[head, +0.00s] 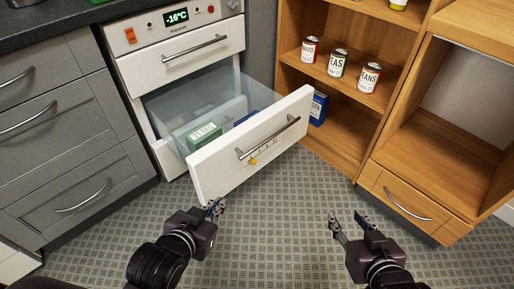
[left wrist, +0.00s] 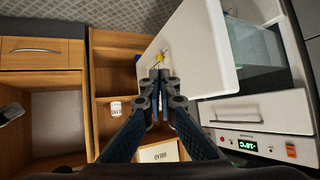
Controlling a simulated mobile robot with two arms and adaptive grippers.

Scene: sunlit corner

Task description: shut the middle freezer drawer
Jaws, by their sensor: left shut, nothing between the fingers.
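The middle freezer drawer (head: 222,165) is pulled far out, its white front standing toward me with a grey bar handle (head: 268,139). Its clear bin holds a green box (head: 204,136) and a blue item partly hidden behind the front. My left gripper (head: 215,207) is shut and empty, close to the lower left part of the drawer front; I cannot tell if it touches. In the left wrist view the shut fingertips (left wrist: 159,76) lie beside the white drawer front (left wrist: 196,45). My right gripper (head: 347,216) is open and empty above the floor, right of the drawer.
The freezer's top drawer (head: 185,62) is closed below a panel (head: 178,22) reading -16°C. A grey cabinet (head: 70,140) stands at the left. A wooden shelf unit (head: 330,150) with cans (head: 338,63) and a blue box (head: 318,107) stands close on the right. The patterned floor (head: 280,235) is clear.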

